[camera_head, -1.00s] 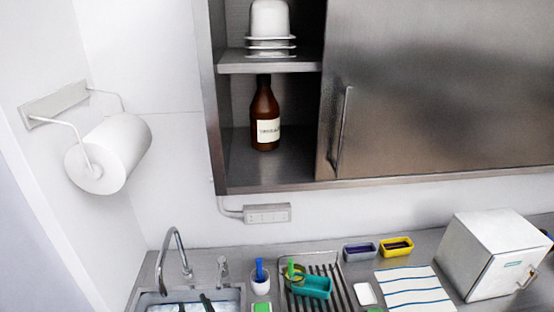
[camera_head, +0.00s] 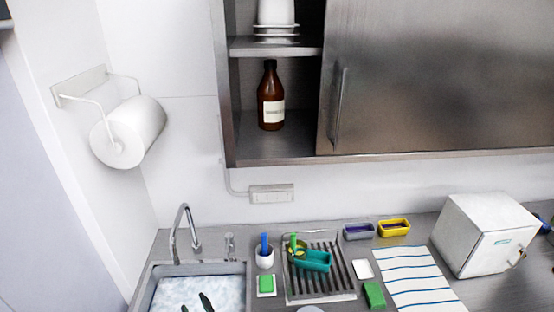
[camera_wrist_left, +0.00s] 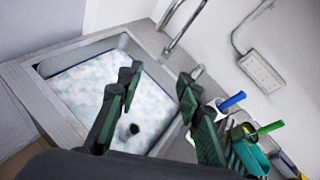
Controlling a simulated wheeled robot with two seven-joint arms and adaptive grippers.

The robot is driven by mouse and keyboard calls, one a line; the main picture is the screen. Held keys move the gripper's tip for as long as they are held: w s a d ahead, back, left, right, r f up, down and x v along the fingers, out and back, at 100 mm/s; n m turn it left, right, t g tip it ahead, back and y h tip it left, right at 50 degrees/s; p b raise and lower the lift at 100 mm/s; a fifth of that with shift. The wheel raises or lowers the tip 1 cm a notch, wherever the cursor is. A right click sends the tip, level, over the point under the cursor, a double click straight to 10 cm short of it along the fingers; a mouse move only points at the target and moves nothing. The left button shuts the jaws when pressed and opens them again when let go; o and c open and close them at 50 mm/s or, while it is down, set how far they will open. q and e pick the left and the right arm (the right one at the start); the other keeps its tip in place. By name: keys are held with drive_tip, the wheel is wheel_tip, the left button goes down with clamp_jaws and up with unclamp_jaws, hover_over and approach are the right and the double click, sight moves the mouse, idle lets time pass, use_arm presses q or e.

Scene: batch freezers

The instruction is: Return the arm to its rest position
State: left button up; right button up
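My left gripper (camera_head: 195,305) shows only as two dark green fingertips at the bottom edge of the head view, in front of the sink (camera_head: 247,285). In the left wrist view my left gripper (camera_wrist_left: 160,86) has its two fingers spread wide with nothing between them. The foamy sink basin (camera_wrist_left: 78,98) and its dark drain show behind the fingers. The rest of the left arm is out of the head view. My right gripper is in neither view.
The faucet (camera_head: 181,225) stands behind the sink. To the right are a white cup with a blue-handled brush (camera_head: 265,257), a drying rack (camera_head: 340,270) with a teal container (camera_head: 312,261), a striped cloth (camera_head: 415,275) and a white box (camera_head: 485,235). A cabinet (camera_head: 430,80) hangs above.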

use_arm(q)
drive_tip(key=s+a+f+n+g+h, duration=0.35)
drive_tip(key=s+a+f+n, duration=0.25)
drive_tip(key=s+f+n, duration=0.65)
drive_tip(key=s+a+f+n+g+h, duration=0.2)
drive_tip(key=s+a+f+n+g, duration=0.3)
drive_tip(key=s+f+n, duration=0.7)
wheel_tip(320, 180, down, 39)
drive_tip(key=n+b, duration=0.2)
drive_tip(key=b, duration=0.4)
drive_tip(key=s+f+g+b, duration=0.2)
drive_tip(key=s+f+b, duration=0.2)
drive_tip(key=s+f, duration=1.4)
wheel_tip(320, 180, down, 2)
drive_tip(key=shift+s+f+m, duration=0.1)
drive_tip(key=shift+s+m, duration=0.1)
drive_tip(key=shift+m, duration=0.25)
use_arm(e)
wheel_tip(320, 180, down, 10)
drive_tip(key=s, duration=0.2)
use_arm(q)
drive_tip(key=shift+h, duration=0.25)
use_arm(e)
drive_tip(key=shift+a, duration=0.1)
